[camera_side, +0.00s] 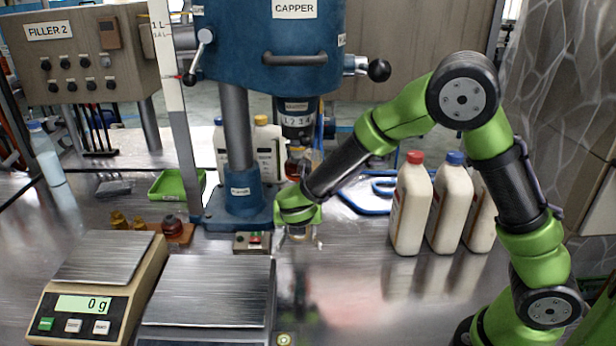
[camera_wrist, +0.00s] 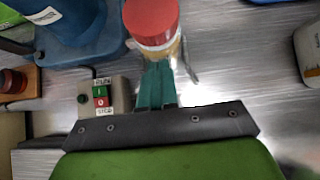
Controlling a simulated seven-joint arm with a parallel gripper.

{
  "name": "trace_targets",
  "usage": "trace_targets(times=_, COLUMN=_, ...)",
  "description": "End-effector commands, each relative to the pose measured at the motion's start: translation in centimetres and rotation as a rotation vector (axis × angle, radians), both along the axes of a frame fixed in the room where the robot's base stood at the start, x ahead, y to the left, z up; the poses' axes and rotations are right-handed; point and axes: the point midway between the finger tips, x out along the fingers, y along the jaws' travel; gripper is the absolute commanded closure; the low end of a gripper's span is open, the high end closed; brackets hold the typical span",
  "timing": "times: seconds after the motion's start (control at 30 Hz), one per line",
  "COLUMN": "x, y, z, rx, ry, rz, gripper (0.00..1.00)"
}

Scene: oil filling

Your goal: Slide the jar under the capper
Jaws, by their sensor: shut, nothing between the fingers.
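The jar (camera_wrist: 151,42) has a red lid and an amber body and stands upright at the top of the wrist view. My gripper (camera_wrist: 157,68) has its teal fingers together and empty, with the tips right at the near side of the jar; I cannot tell whether they touch. In the side view my gripper (camera_side: 298,236) is low over the table in front of the blue capper (camera_side: 235,45). The capper's dark head (camera_side: 298,118) hangs above and behind it. A reddish patch shows below that head, but my arm hides most of that spot, so the jar's exact alignment is unclear.
A button box (camera_side: 252,242) with green and red buttons sits left of my gripper. The capper's column (camera_side: 238,140) stands behind it. White bottles (camera_side: 411,205) stand to the right. Two scales (camera_side: 100,268) are at front left.

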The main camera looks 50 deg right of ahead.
Motion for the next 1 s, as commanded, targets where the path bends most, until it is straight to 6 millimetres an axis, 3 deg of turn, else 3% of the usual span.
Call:
trace_targets(times=0.17, x=-2.3, y=2.8, z=0.6, rx=0.003, ry=-0.009, rz=0.014, gripper=1.0)
trace_targets(times=0.4, x=-5.0, y=5.5, z=4.8, rx=0.007, ry=-0.014, rz=0.011, gripper=1.0)
trace_targets(times=0.6, x=-6.5, y=6.9, z=6.9, rx=0.005, ry=-0.012, rz=0.011, gripper=1.0)
trace_targets(times=0.77, x=-7.0, y=7.4, z=7.5, rx=0.021, ry=-0.025, rz=-0.01, gripper=1.0)
trace_targets(times=0.87, x=-7.6, y=7.5, z=6.9, rx=0.096, ry=-0.054, rz=-0.102, gripper=1.0)
trace_targets(times=1.0, x=-10.7, y=7.1, z=5.8, rx=0.336, ry=-0.107, rz=-0.42, gripper=1.0)
